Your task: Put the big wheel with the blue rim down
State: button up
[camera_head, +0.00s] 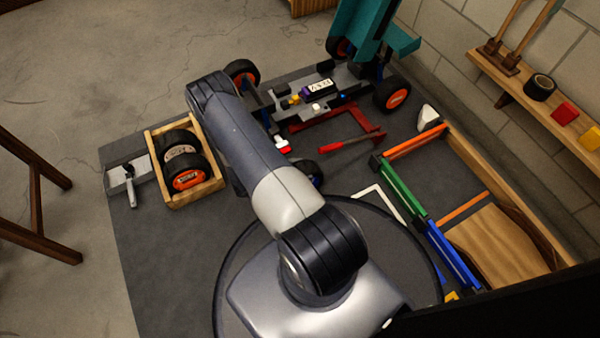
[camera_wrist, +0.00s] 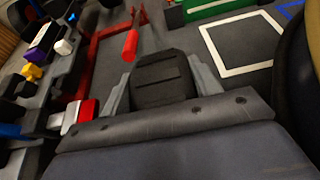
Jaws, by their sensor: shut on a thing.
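My gripper (camera_wrist: 163,76) is shut on a big black wheel (camera_wrist: 160,88), with one finger on each side of its tyre. The blue rim does not show in the wrist view. I cannot tell whether the wheel touches the dark mat. A white square outline (camera_wrist: 246,42) lies on the mat to the right of the wheel; it also shows in the head view (camera_head: 382,195).
The car chassis (camera_head: 330,92) with orange-rimmed wheels stands at the back. A red-handled tool (camera_head: 342,144) lies in front of it. A wooden tray (camera_head: 215,183) of wheels is at left. A frame with green (camera_head: 404,190) and blue bars stands at right.

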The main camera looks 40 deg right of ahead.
jog(key=shift+f, duration=0.2)
jog(key=o, duration=1.7)
jog(key=shift+f, duration=0.1)
jog(key=shift+c, duration=0.2)
jog(key=shift+a+r, duration=0.1)
jog(key=shift+r, duration=0.15)
jog(key=p+v, duration=0.3)
jog(key=v, duration=0.8)
jog(key=shift+a+p, duration=0.35)
jog(key=shift+p, duration=0.05)
jog(key=shift+w+r, duration=0.1)
